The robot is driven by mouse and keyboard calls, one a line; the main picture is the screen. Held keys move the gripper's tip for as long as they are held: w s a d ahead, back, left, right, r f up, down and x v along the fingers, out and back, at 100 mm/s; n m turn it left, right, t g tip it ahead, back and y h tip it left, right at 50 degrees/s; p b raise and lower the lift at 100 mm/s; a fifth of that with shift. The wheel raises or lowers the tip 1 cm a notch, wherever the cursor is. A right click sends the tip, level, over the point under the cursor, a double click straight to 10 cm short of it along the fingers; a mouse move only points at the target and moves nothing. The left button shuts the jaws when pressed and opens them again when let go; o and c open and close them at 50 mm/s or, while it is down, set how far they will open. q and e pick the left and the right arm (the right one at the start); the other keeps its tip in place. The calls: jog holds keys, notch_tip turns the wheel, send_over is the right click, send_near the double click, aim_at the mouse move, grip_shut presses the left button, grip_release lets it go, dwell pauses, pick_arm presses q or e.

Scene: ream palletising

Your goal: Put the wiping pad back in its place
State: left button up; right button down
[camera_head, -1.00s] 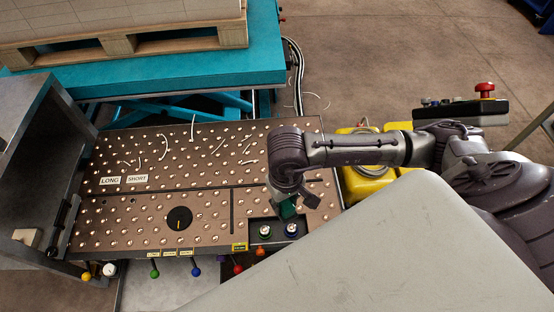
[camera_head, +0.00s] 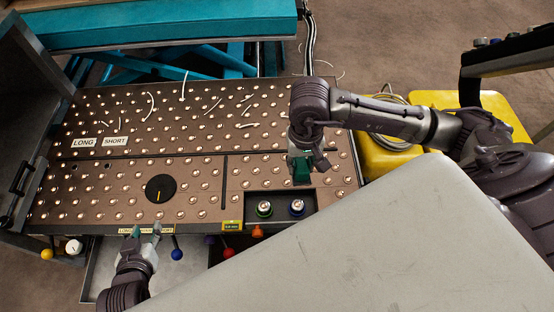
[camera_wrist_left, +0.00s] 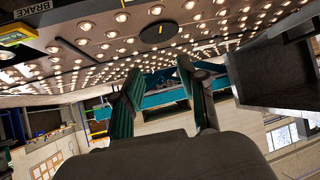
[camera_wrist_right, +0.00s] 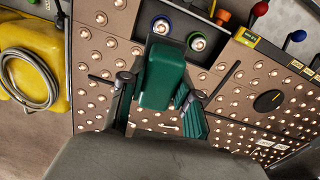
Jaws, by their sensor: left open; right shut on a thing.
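The wiping pad is a dark green block (camera_wrist_right: 162,80) in the right wrist view. My right gripper (camera_wrist_right: 160,108) is shut on it. In the head view the pad (camera_head: 301,172) hangs under my right gripper (camera_head: 303,160), over the right part of the studded table (camera_head: 130,155), just beyond the dark recess. Its height above the table is hard to tell. My left gripper (camera_head: 146,236) is open and empty at the table's front edge, near the yellow labels. In the left wrist view its fingers (camera_wrist_left: 160,95) stand apart with nothing between them.
A dark recess (camera_head: 281,197) holds a green-ringed and a blue-ringed button. Curved white strips (camera_head: 184,86) lie on the table. A yellow case (camera_head: 385,160) with a coiled hose stands at the right.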

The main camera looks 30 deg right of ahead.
aim_at(302, 170)
jog(key=shift+m, duration=0.5)
jog(key=f+b, duration=0.2)
jog(key=f, duration=0.1)
jog(key=d+f+b, duration=0.1)
jog(key=b, duration=0.1)
jog(key=shift+w+f, duration=0.2)
jog(key=shift+w, duration=0.1)
jog(key=w+f+b, duration=0.1)
jog(key=w+f, duration=0.1)
jog(key=w, duration=0.1)
jog(key=w+f+b, duration=0.1)
jog(key=w+f, duration=0.1)
jog(key=w, duration=0.2)
jog(key=w+a+f+b, duration=0.1)
jog(key=w+f, duration=0.1)
jog(key=w, duration=0.2)
jog(key=shift+w+f, duration=0.25)
jog(key=shift+f, duration=0.15)
notch_tip(302, 170, down, 4)
jog(key=shift+r+b, duration=0.1)
jog(key=shift+b, duration=0.65)
pick_arm(q)
notch_tip(302, 170, up, 26)
jog(key=s+d+t+h, duration=0.2)
jog(key=t+h, duration=0.2)
jog(key=t, duration=1)
jog(key=shift+d+r+m+t+h, duration=0.15)
jog(key=shift+r+m+t+h, duration=0.05)
jog(key=shift+m+t+h, duration=0.1)
jog(key=shift+s, duration=0.1)
